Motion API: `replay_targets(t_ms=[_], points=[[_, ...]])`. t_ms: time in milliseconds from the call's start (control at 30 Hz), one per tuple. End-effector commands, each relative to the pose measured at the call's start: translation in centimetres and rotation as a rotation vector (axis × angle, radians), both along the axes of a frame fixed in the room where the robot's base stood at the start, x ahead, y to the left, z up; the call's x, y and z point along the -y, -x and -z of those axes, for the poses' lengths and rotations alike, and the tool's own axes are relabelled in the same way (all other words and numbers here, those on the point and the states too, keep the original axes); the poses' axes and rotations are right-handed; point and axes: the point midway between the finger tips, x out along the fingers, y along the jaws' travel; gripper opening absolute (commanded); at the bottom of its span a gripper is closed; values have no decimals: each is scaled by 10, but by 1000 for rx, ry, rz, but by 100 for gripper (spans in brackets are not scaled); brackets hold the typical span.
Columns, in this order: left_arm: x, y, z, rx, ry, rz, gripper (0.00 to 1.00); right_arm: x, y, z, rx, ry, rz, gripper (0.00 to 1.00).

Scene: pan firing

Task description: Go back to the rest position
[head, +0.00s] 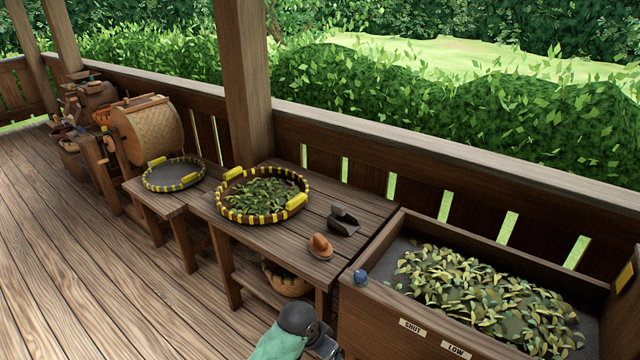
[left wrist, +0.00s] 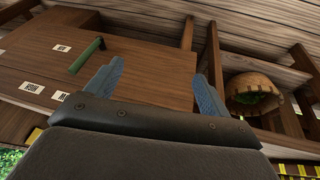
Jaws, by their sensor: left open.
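My left gripper (left wrist: 155,82) shows in the left wrist view with its two blue-grey fingers spread wide and nothing between them. The brown front panel (left wrist: 130,65) of the wooden leaf box lies beyond the fingers, with a green bar handle (left wrist: 87,55) and white labels. In the head view only my left wrist and part of the gripper show at the bottom edge, in front of the table and the box; the fingertips are not clear there. My right gripper is in neither view.
The leaf-filled wooden box (head: 376,283) has a blue knob (head: 360,277). A yellow-bound tray (head: 222,206) of leaves, a dark scoop (head: 343,222) and a brown hat-shaped object (head: 320,246) are on the table (head: 262,237). A basket (head: 285,284) sits below. The floor at left is clear.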

Motion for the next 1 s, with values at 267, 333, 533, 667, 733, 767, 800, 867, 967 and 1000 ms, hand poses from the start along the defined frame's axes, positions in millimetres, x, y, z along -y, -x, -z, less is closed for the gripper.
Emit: replay_targets(t_ms=[267, 333, 533, 667, 733, 767, 800, 867, 967, 1000], points=[[-49, 59, 5, 13, 12, -156, 81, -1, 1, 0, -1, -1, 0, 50], [-64, 74, 5, 16, 7, -198, 81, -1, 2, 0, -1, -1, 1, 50], [-111, 119, 4, 26, -23, -319, 81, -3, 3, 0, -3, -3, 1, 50], [-143, 150, 0, 32, -54, -397, 81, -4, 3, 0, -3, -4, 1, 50], [-159, 164, -2, 35, -73, -433, 81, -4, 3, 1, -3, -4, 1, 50], [-164, 169, -4, 38, -79, -445, 81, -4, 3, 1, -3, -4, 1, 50], [-171, 175, -5, 40, -89, -461, 81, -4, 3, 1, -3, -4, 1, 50], [-180, 184, -7, 41, -101, -480, 81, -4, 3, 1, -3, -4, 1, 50], [-193, 196, -10, 44, -121, -509, 81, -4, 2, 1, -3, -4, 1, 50], [-197, 200, -11, 45, -125, -518, 81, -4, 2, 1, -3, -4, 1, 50]])
